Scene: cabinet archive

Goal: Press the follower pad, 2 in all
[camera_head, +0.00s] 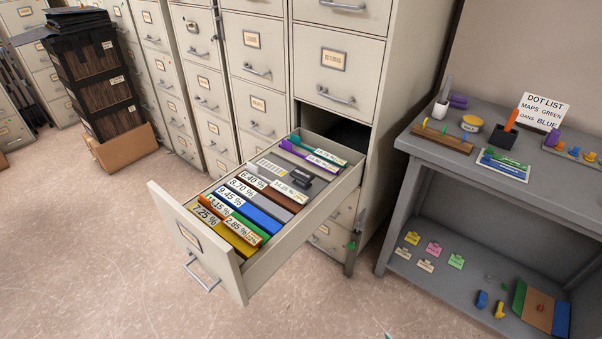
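A filing drawer (260,274) stands pulled out of the beige cabinet. Inside it, a dark block (302,177) sits on a grey plate behind the front row of folders; it looks like the follower pad, though no label on it confirms this. Several coloured folders (262,219) with percent labels stand packed between the plate and the drawer front. A teal folder (311,146) and a purple folder (300,158) lie further back. Neither of my grippers is in view, and nothing touches the dark block.
A grey shelf unit (489,156) at the right holds a pen cup, a dot list card (543,112), small blocks, and coloured tags below. Stacked dark boxes (95,90) stand in a cardboard tray at the left. The floor (110,240) left of the drawer is clear.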

